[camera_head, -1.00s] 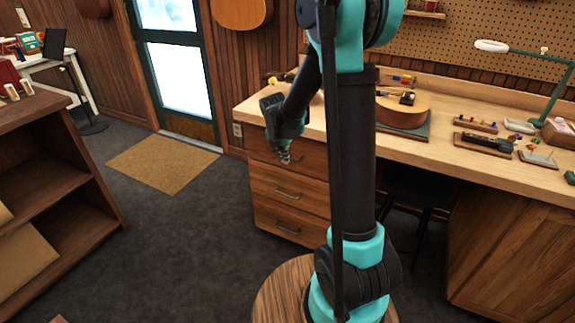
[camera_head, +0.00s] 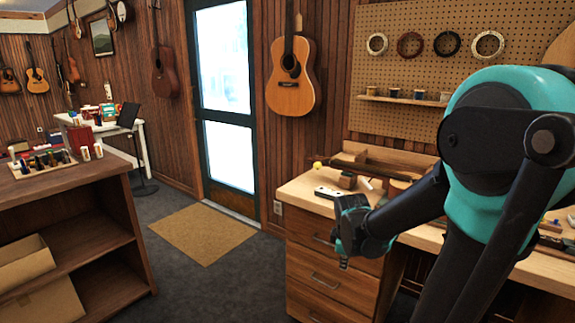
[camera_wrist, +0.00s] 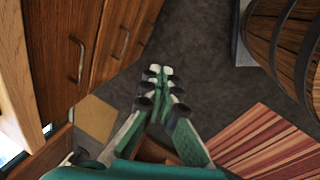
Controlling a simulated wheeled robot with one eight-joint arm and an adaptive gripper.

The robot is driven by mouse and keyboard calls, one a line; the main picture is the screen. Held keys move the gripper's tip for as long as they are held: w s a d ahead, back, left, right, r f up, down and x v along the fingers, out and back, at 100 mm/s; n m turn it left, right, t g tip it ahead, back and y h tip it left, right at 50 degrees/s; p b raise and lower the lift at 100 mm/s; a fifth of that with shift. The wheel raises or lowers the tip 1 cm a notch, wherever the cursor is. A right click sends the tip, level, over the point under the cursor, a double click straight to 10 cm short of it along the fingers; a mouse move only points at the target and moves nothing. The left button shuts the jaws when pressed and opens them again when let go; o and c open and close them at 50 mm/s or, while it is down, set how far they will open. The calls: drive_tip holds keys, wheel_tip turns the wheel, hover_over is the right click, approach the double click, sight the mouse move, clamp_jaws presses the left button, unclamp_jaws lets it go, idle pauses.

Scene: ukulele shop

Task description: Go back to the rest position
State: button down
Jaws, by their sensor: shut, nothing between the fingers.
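My gripper (camera_head: 344,262) hangs at the end of my folded arm, just in front of the workbench's drawers in the head view. It points downward. In the wrist view my gripper (camera_wrist: 160,82) has its fingertips together with nothing between them, above the dark grey floor.
The workbench (camera_head: 300,193) with wooden drawers stands close beside my gripper, with tools and a guitar neck on top. A shelf counter (camera_head: 62,205) is at left. A tan mat (camera_head: 203,232) lies before the door. A barrel (camera_wrist: 285,40) and striped rug (camera_wrist: 265,145) show in the wrist view.

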drive_tip(key=s+d+f+m, duration=0.1)
drive_tip(key=s+f+m, duration=0.2)
drive_tip(key=s+m, duration=0.8)
drive_tip(key=m, duration=0.2)
drive_tip(key=shift+s+d+f+m+t+y, duration=0.2)
drive_tip(key=shift+d+f+m+t+y, duration=0.1)
drive_tip(key=shift+y, duration=0.1)
